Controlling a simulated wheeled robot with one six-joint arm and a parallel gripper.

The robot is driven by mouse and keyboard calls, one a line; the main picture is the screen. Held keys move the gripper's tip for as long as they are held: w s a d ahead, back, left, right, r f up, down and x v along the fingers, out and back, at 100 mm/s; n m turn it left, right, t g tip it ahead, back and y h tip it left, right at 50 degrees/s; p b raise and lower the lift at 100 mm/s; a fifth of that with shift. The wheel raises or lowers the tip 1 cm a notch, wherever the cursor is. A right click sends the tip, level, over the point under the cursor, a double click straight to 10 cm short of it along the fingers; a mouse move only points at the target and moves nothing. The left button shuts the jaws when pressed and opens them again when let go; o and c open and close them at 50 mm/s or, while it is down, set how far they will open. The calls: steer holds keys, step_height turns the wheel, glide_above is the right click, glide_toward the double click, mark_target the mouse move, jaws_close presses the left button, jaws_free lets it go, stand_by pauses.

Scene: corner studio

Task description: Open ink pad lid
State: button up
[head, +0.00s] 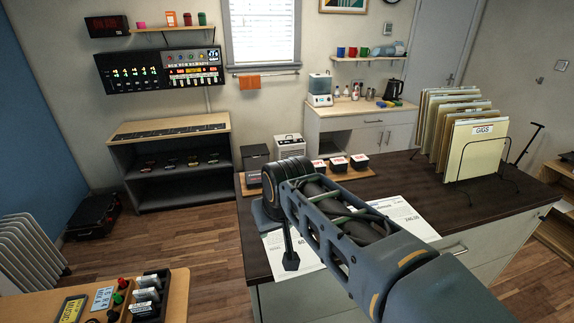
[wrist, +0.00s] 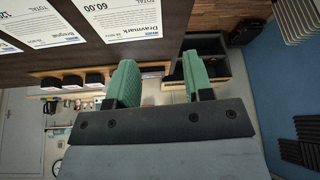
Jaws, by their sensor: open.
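A dark box (head: 255,158) with a pale label low on its front stands at the left end of the wooden strip on the desk; it looks like the ink pad, but I cannot be sure, nor tell how its lid sits. In the wrist view the near finger pair largely hides that end of the strip. My gripper (wrist: 159,85) is open and empty, its green fingers apart and pointing towards the strip and the room behind. In the head view my arm reaches over the desk and its fingers do not show clearly.
Several black stamps with red-and-white tops (head: 338,163) stand on the wooden strip (head: 362,173), right of the dark box. Printed papers (head: 400,212) lie on the dark desk (head: 425,185). A folder rack (head: 480,155) stands at right. A silver device (head: 288,148) shows behind the strip.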

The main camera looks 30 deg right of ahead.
steer(key=w+d+r, duration=0.3)
steer(key=w+r, duration=0.1)
steer(key=w, duration=0.6)
steer(key=m+b, duration=0.2)
glide_above(261, 174)
steer(key=s+d, duration=0.2)
steer(key=s, duration=0.6)
steer(key=f, duration=0.2)
steer(key=shift+h, duration=0.4)
steer(key=x, duration=0.6)
steer(key=p+x, duration=0.1)
steer(key=x, duration=0.6)
steer(key=shift+s+d+f+p, duration=0.15)
steer(key=shift+d+f+p, duration=0.1)
steer(key=shift+f+p, duration=0.1)
jaws_close()
